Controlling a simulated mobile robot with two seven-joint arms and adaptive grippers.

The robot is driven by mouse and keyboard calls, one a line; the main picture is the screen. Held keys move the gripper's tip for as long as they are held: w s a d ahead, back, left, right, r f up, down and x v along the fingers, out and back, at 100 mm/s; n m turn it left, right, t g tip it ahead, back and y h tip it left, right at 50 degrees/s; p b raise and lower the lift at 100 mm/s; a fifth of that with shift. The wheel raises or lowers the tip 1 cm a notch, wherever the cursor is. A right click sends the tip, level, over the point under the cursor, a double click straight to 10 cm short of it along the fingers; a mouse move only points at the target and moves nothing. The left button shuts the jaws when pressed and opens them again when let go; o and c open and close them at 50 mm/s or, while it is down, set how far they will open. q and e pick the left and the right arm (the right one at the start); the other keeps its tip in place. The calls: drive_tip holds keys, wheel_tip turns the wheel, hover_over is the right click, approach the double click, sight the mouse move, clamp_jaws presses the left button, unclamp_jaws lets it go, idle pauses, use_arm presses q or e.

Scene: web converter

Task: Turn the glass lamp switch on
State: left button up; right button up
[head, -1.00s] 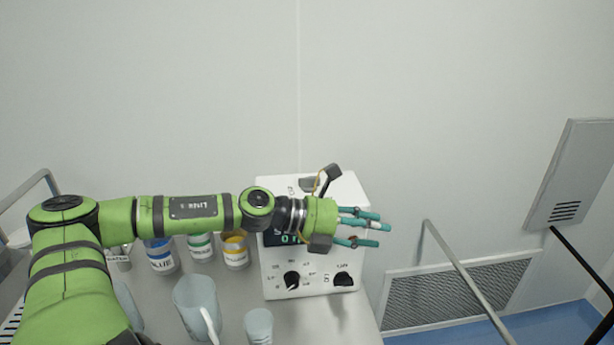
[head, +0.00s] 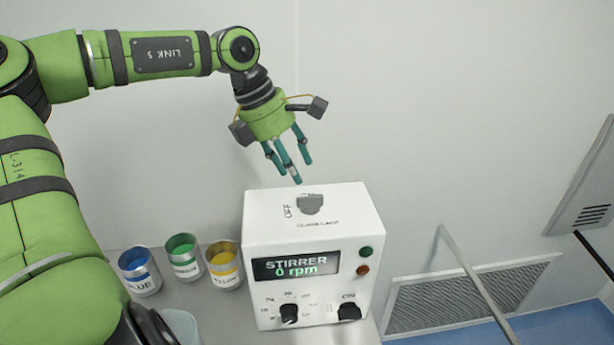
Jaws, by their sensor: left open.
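The glass lamp switch is a grey knob (head: 310,204) on the top face of the white stirrer box (head: 257,238). "OFF" is printed to its left and a glass lamp label in front of it. My left gripper (head: 292,166) is open and empty. It points down above the back of the box, a little above and left of the knob in the picture, and appears apart from it. My right gripper does not show.
The box front has a display (head: 296,267) reading "STIRRER 0 rpm", a green button (head: 365,252), a red button (head: 362,270) and two black knobs. Blue (head: 140,271), green (head: 184,257) and yellow (head: 224,264) paint cans stand left of it. A wall is behind.

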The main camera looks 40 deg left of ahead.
sight(309, 195)
use_arm(q)
drive_tip(key=shift+s+d+f, duration=0.1)
drive_tip(key=shift+d+f, duration=0.1)
drive_tip(key=shift+d, duration=0.05)
drive_tip(key=f+p, duration=0.1)
drive_tip(key=d+f, duration=0.1)
drive_tip(key=d+f+p, duration=0.1)
drive_tip(key=shift+w+d+f+p, duration=0.1)
drive_tip(key=shift+w+f+p, duration=0.2)
drive_tip(key=shift+f, duration=0.1)
drive_tip(key=shift+w+f, duration=0.2)
drive_tip(key=shift+f, duration=0.25)
drive_tip(key=shift+w+f, duration=0.2)
drive_tip(key=shift+f, duration=0.25)
clamp_jaws()
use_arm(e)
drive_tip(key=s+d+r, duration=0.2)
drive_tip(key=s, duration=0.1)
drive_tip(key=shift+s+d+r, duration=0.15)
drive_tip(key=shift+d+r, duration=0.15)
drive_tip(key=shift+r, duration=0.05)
